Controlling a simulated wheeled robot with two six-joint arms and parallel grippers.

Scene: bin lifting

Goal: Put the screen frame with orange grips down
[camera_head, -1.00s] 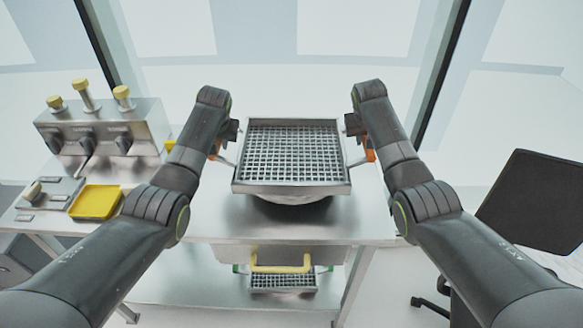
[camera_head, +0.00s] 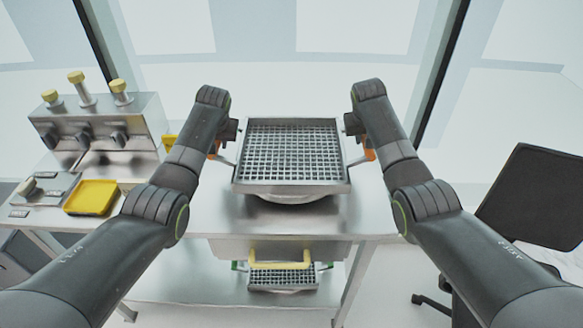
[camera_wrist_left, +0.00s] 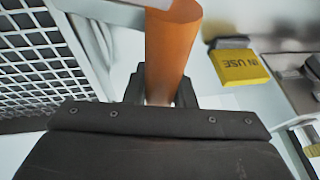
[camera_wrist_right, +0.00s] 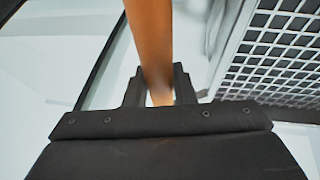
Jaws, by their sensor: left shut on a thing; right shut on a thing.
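The screen frame (camera_head: 292,187) is a square metal frame with a wire mesh, held level between my two arms above the table in the head view. Its mesh also shows in the left wrist view (camera_wrist_left: 35,60) and the right wrist view (camera_wrist_right: 275,50). My left gripper (camera_head: 222,147) is shut on the left orange grip (camera_wrist_left: 170,45). My right gripper (camera_head: 362,145) is shut on the right orange grip (camera_wrist_right: 152,40). A round pale metal thing (camera_head: 292,198) shows just under the frame's front edge. Whether the frame touches it is hidden.
The metal table (camera_head: 215,215) has bare room on both sides of the frame. At left stand a metal box with yellow knobs (camera_head: 100,130) and a yellow tray (camera_head: 92,197). Below are a yellow handle (camera_head: 280,266) and another mesh frame (camera_head: 283,278). A dark chair (camera_head: 535,200) is at right.

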